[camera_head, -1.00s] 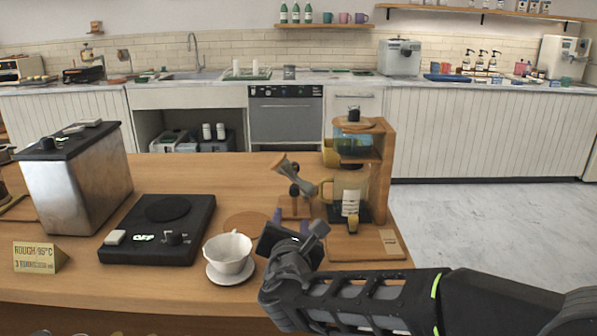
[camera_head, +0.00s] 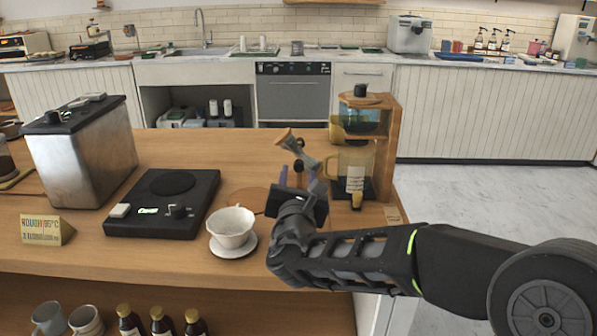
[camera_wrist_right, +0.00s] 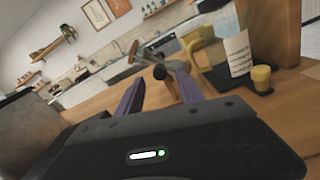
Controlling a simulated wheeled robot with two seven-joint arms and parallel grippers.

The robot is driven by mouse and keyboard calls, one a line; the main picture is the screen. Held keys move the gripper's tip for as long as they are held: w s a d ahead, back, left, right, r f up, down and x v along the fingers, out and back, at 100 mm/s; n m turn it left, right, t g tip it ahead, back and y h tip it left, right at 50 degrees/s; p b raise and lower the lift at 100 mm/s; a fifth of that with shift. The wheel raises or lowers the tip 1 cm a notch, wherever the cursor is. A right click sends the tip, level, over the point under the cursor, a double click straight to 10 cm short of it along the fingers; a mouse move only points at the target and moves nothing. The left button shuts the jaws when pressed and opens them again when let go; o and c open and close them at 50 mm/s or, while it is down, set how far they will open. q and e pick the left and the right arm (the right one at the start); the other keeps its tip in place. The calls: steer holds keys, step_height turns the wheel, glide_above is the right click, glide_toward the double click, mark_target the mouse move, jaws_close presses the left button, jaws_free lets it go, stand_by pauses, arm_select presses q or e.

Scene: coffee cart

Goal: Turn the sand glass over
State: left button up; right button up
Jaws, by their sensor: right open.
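The sand glass (camera_head: 305,152) is a tilted, double-ended grey and tan piece with dark round knobs, on a wooden stand behind my right gripper. It also shows in the right wrist view (camera_wrist_right: 181,78), beyond the fingers. My right gripper (camera_head: 299,180) is open, with its two purple fingers pointing up towards the sand glass. In the right wrist view the fingers (camera_wrist_right: 162,90) stand apart, with the glass showing between and behind them. Contact cannot be told. The lower stand is mostly hidden by the gripper. My left gripper is not in view.
A wooden coffee stand with a glass jug (camera_head: 352,165) stands close right of the sand glass. A white cup (camera_head: 231,225) on a saucer and a black scale (camera_head: 165,205) lie to the left. A metal box (camera_head: 85,150) stands further left. Bottles and mugs sit on the lower shelf.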

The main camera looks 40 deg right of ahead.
mark_target(299, 154)
steer(key=shift+x, duration=1.5)
steer(key=shift+c, duration=0.4)
jaws_close()
